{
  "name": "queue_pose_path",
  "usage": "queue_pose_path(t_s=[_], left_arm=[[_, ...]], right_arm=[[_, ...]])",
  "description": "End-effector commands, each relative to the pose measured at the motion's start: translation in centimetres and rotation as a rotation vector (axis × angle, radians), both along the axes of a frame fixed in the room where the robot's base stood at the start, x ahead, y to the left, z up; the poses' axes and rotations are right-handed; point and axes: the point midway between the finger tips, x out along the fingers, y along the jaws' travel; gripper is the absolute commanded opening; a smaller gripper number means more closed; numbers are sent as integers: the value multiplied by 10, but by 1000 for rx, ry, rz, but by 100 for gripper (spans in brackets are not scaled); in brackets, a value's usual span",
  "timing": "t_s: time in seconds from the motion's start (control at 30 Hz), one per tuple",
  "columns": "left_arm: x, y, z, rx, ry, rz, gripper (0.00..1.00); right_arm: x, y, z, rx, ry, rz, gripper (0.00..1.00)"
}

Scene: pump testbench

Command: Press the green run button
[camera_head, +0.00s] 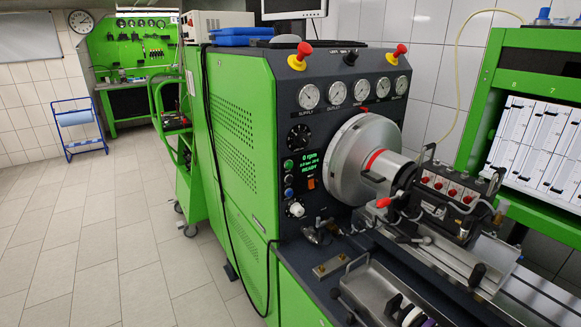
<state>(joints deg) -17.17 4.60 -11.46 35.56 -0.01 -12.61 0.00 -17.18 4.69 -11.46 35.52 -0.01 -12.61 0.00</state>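The green run button (288,165) is a small round button on the dark front panel (262,125) of the green test bench (232,120). It sits at the left of a small display (307,170) with green text reading 0 rpm and READY. A blue button (289,180) and another small round control are below it. Nothing covers the green button. Neither of my grippers shows in the head view, so nothing of mine is near the panel in the picture.
Red mushroom knobs (300,56) and a row of gauges (333,92) top the panel. A large metal flywheel (345,165) and a pump (450,195) stand right of the buttons. A black cable (216,180) hangs down the bench side. Tiled floor (95,250) at left is open.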

Motion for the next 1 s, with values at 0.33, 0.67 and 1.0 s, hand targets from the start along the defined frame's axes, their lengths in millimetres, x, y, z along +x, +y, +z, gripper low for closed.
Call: queue_pose_path(t_s=[0.33,0.67,1.0], left_arm=[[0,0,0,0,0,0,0],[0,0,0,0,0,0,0],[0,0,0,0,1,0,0]], right_arm=[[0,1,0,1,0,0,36],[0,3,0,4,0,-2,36],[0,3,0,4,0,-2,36]])
